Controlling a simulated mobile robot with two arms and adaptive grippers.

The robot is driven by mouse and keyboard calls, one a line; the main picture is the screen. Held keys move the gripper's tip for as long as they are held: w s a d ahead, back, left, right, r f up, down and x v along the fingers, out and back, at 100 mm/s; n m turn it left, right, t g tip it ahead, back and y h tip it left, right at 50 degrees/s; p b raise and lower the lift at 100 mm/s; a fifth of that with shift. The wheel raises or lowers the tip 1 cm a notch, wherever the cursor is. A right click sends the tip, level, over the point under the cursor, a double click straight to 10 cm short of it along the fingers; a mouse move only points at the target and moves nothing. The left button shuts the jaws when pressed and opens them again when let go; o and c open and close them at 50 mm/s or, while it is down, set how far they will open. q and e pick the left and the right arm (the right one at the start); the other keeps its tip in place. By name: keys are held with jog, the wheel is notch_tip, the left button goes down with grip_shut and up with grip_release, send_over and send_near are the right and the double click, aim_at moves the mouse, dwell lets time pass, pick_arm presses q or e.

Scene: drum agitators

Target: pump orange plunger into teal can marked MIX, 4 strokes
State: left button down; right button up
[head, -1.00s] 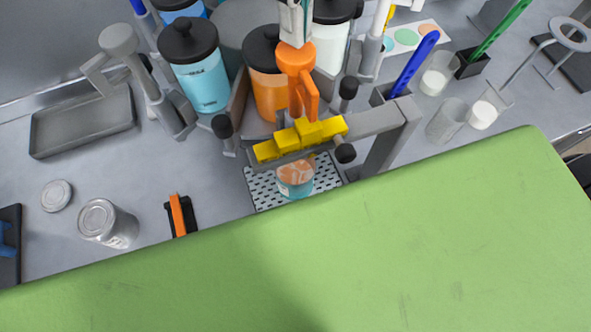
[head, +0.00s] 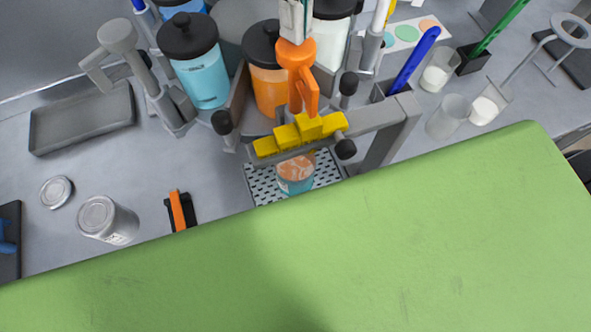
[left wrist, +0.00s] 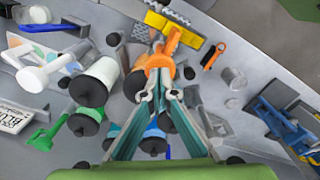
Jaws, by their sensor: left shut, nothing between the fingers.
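My left gripper (head: 294,34) is shut and empty. It is directly above the round head of the orange plunger (head: 296,60); I cannot tell whether they touch. In the left wrist view the fingertips (left wrist: 156,90) meet close by the plunger's orange head (left wrist: 160,60). The plunger's nozzle arm points down over a yellow block guard. Below it the teal can (head: 297,187) stands on a perforated plate (head: 262,186), with orange material showing in its top. Its marking is not legible. My right gripper is not in view.
The plunger stands on an orange canister (head: 270,90). A blue canister (head: 203,75) stands to its left. A grey bracket with black knobs surrounds the can. A metal can (head: 108,221) and an orange-handled tool (head: 178,211) are at left. A large green surface hides the near part.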

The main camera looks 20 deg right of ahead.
pick_arm(q)
jog(key=shift+f+b, duration=0.85)
jog(key=shift+f, duration=0.5)
jog(key=shift+r+p, duration=1.45)
jog(key=shift+r, duration=0.3)
jog(key=shift+f, duration=0.15)
